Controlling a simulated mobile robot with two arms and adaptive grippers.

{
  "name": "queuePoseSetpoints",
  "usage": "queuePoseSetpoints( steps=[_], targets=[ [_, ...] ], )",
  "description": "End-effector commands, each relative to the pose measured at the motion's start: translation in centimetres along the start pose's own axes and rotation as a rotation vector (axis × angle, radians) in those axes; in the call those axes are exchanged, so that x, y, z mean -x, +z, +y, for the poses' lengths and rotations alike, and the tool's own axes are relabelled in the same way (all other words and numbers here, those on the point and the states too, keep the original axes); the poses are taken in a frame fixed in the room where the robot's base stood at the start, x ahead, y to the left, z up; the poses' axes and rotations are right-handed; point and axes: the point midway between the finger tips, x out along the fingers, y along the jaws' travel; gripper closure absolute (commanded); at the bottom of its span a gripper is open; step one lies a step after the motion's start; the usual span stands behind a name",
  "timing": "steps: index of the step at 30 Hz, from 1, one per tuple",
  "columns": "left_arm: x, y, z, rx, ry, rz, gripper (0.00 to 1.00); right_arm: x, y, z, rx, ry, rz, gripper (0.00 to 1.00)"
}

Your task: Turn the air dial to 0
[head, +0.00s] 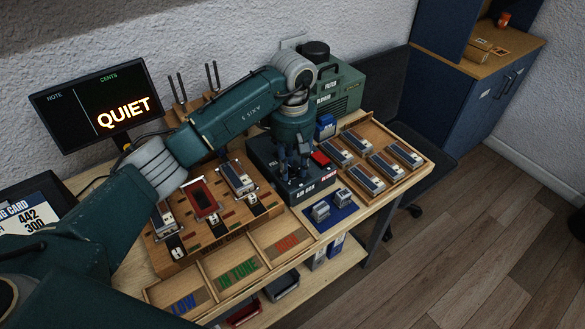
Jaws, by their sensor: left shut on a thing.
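The black air box (312,192), with "AIR BOX" lettered on its front, stands on the bench right of centre. My left gripper (293,172) points down over its top, with its fingers shut on the air dial. The fingers cover the dial, so I cannot read its setting. My right gripper is not in view.
A green machine (340,88) stands behind the box. A wooden tray (382,160) of several reed blocks lies to the right. Open sorting bins (240,266) are in front. A screen (100,105) reading "QUIET" is at the back left.

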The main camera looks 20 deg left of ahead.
Motion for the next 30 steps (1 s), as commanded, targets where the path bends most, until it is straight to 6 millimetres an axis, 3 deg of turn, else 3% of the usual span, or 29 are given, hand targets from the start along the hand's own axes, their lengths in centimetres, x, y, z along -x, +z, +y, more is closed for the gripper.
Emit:
queuePoseSetpoints(
  steps=[6,30],
  targets=[
    [-0.7,0.3,-0.1,0.191,-0.011,-0.003,0.96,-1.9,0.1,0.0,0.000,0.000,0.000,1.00],
    [-0.7,0.3,0.3,0.951,-0.012,-0.003,0.96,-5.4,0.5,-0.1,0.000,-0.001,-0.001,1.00]
  ],
)
